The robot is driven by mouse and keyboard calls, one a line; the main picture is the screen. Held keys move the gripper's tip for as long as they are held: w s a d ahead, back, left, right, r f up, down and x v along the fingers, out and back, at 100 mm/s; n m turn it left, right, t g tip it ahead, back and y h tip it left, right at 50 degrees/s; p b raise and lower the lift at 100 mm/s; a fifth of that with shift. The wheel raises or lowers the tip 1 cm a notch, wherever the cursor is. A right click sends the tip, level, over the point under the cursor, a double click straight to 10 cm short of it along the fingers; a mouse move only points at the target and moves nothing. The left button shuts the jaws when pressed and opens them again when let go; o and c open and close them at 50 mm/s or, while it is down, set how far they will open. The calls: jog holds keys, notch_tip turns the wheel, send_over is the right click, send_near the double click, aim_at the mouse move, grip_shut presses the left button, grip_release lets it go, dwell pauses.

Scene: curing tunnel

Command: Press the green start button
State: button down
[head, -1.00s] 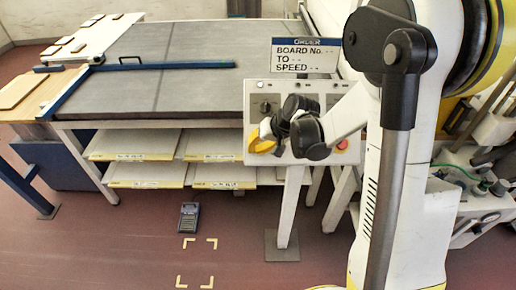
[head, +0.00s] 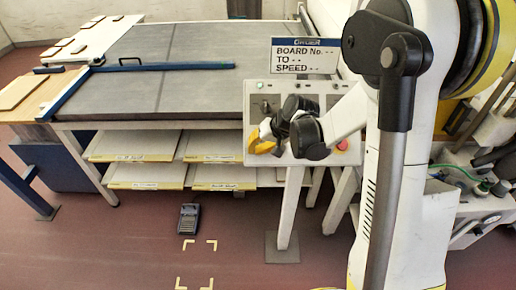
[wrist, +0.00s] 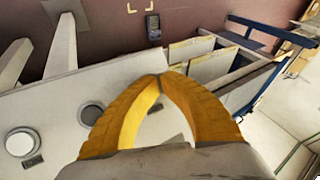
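The white control panel (head: 345,100) stands at the right front of the grey conveyor table, below the sign. My gripper (head: 254,144) is in front of the panel's lower left part. Its yellow fingers are shut with nothing between them; in the wrist view the fingertips (wrist: 160,76) meet. I cannot tell whether they touch the panel. I cannot make out the green start button; my gripper and wrist cover part of the panel. A red button (head: 342,144) shows at the panel's lower right. In the wrist view a dark grey round control (wrist: 90,113) sits left of the fingers.
The sign (head: 305,55) stands above the panel. The conveyor table (head: 180,95) extends left, with a blue bar (head: 160,67) across it and shelves (head: 150,175) beneath. A handheld device (head: 188,218) lies on the floor near yellow corner marks (head: 205,245). A panel leg (head: 290,210) stands below.

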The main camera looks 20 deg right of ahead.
dwell(0.3)
jog(key=shift+s+a+r+p, duration=0.15)
jog(key=shift+s+r+p, duration=0.15)
jog(key=shift+s+r, duration=0.25)
jog(key=s+r+p, duration=0.1)
jog(key=s+a+r+p, duration=0.1)
jog(key=s+r, duration=0.1)
jog(key=shift+s+r, duration=0.15)
jog(key=shift+r, duration=0.15)
dwell(0.3)
dwell(0.5)
